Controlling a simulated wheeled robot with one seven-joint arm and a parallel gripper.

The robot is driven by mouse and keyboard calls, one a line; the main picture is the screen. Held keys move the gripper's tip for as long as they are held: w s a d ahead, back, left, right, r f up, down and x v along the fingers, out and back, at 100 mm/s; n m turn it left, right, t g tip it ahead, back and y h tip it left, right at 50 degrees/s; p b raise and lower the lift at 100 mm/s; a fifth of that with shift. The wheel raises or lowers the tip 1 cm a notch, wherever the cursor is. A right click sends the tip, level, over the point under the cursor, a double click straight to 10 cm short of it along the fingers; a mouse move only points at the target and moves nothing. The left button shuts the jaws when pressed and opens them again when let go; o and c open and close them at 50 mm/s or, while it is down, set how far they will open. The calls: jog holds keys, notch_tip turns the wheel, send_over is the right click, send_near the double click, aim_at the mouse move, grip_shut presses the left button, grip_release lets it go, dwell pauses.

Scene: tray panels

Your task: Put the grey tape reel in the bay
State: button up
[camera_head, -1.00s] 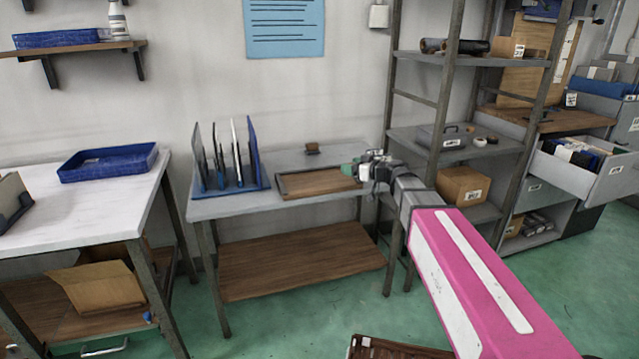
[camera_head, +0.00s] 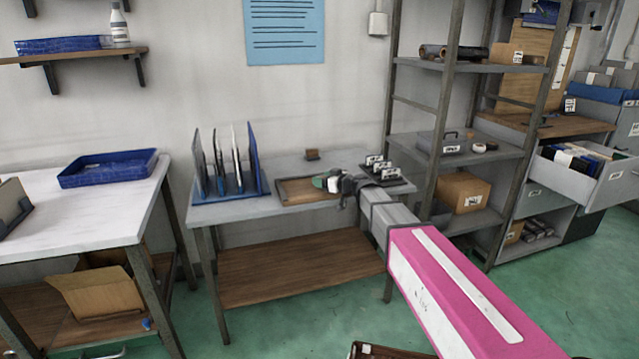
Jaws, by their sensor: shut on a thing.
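My gripper (camera_head: 333,184) is over the right part of a shallow brown tray (camera_head: 292,193) on the grey table. It is shut on a small grey and white thing that I take for the grey tape reel (camera_head: 334,185); the gripper and the small size hide its outline. A green patch shows at its left side. I cannot tell whether it touches the tray. Which place is the bay is not clear from this view.
A dark stand with small white-labelled blocks (camera_head: 388,172) is just right of my gripper. An upright rack of panels (camera_head: 230,185) stands left of the tray. A metal shelf (camera_head: 470,135) rises to the right.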

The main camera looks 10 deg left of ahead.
jog(key=shift+w+a+f, duration=0.4)
jog(key=shift+a+f, duration=0.4)
jog(key=shift+a, duration=0.05)
jog(key=shift+f, duration=0.1)
jog(key=o, duration=0.9)
